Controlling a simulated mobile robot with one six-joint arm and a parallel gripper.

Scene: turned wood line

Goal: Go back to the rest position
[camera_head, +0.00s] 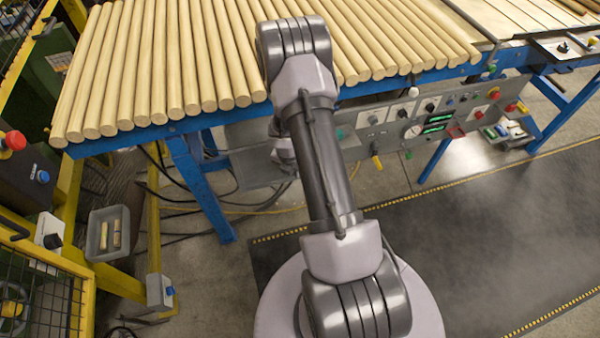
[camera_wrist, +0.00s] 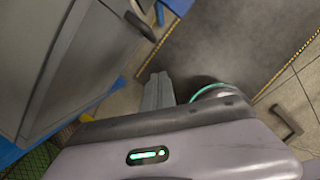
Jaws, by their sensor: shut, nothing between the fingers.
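My gripper (camera_wrist: 158,79) shows in the wrist view as grey fingers close together beyond its pale housing with a small green light. The fingers are shut with nothing between them, and they point toward the floor and the dark mat. In the head view my arm rises from its round base at the bottom and bends at the top, over the front edge of the wood table. The gripper itself is hidden there behind the arm links.
A blue-framed table (camera_head: 193,190) carries a row of wooden rods (camera_head: 150,60). A control panel (camera_head: 400,125) runs along its front. A yellow frame (camera_head: 155,200) with a grey bin (camera_head: 97,238) stands left. The dark mat (camera_head: 480,230) at right is clear.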

